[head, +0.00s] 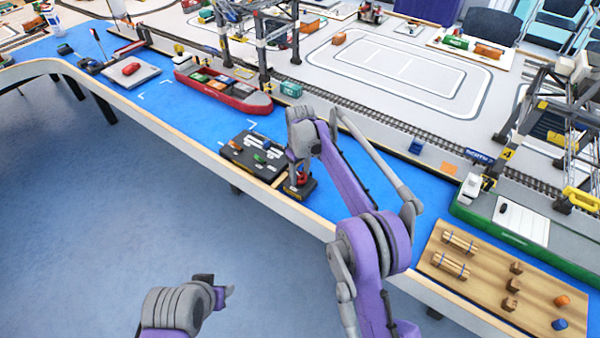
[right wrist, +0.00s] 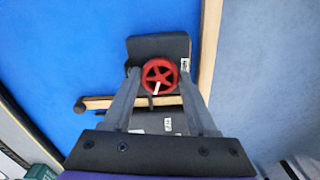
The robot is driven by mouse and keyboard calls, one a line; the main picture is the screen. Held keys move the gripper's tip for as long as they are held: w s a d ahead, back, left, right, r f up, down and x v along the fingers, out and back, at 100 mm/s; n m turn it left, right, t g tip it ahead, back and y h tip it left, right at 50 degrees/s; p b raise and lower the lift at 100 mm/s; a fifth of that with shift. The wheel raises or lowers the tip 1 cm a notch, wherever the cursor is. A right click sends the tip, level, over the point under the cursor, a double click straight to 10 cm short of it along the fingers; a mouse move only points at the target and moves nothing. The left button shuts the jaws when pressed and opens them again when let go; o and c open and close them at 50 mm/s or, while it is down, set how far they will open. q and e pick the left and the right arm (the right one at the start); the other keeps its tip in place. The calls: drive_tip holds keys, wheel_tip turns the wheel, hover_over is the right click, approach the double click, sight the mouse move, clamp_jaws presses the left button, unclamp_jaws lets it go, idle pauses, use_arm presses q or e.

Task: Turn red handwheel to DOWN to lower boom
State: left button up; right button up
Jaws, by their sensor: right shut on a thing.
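The red handwheel (right wrist: 159,76) sits on a dark base (right wrist: 150,48) in the right wrist view. It has several spokes and a white pointer mark near its lower rim. My right gripper (right wrist: 160,88) is shut on the handwheel, one finger on each side of it. In the head view only a bit of red (head: 302,178) shows under my right gripper (head: 298,182); the arm hides the rest. White labels are on the base, too small to read. My left gripper (head: 226,290) is low in the head view, over the floor, away from the table; its fingers are unclear.
A black control panel (head: 240,157) with coloured levers lies just left of the handwheel. A wooden table edge (head: 310,218) runs close by. A red ship (head: 232,98) and a wooden board (head: 490,300) with small pieces are further off. Gantry cranes stand behind.

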sight(300, 176)
drive_tip(key=n, duration=0.5)
drive_tip(key=shift+n, duration=0.3)
drive_tip(key=n, duration=0.5)
drive_tip(key=shift+n+p, duration=0.3)
drive_tip(key=n, duration=0.5)
drive_tip(key=shift+w, duration=0.1)
drive_tip(key=n, duration=0.6)
drive_tip(key=o, duration=1.4)
drive_tip(key=shift+r, duration=0.15)
wheel_tip(300, 176, up, 11)
drive_tip(key=shift+f+p, duration=0.2)
drive_tip(key=shift+p, duration=0.35)
